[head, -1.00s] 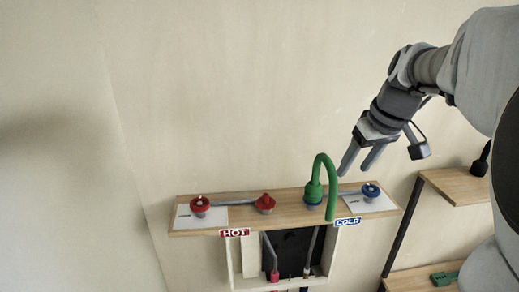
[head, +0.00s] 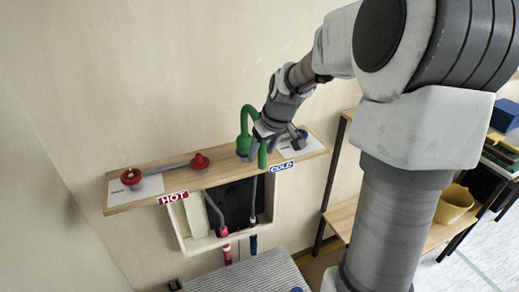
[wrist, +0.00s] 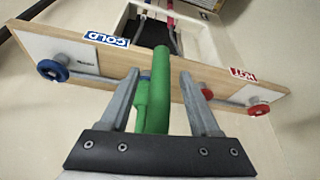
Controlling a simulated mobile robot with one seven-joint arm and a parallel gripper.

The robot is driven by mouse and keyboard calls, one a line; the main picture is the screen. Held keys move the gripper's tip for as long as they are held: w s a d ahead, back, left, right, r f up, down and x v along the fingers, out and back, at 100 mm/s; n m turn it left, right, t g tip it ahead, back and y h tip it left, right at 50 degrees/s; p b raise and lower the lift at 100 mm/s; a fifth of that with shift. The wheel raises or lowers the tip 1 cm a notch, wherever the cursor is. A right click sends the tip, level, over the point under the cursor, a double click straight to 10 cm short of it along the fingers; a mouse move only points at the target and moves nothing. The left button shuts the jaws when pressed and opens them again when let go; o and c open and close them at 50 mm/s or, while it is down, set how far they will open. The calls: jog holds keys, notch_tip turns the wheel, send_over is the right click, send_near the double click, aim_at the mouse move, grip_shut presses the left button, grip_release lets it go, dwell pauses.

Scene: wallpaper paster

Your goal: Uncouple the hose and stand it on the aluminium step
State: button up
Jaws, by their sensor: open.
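The green hose (head: 244,122) is a bent arch standing on the wooden shelf at the cold side. My gripper (head: 264,142) is at the hose, partly covering its lower part in the head view. In the wrist view the hose (wrist: 158,95) runs between the two spread fingers of my gripper (wrist: 158,80), with a visible gap on each side. A ribbed grey surface, which looks like the aluminium step (head: 250,275), shows at the bottom of the head view, below the shelf.
The wooden shelf (head: 230,178) carries red knobs (head: 131,176) on the left and a blue knob (wrist: 52,70) near its cold end. HOT (head: 173,197) and COLD (head: 281,167) labels hang on its front edge. An open wall box (head: 183,232) with pipes lies below. A yellow bucket (head: 453,203) stands right.

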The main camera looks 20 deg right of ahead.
jog(key=shift+f, duration=0.1)
grip_shut()
dwell(0.3)
dwell(1.0)
dwell(0.4)
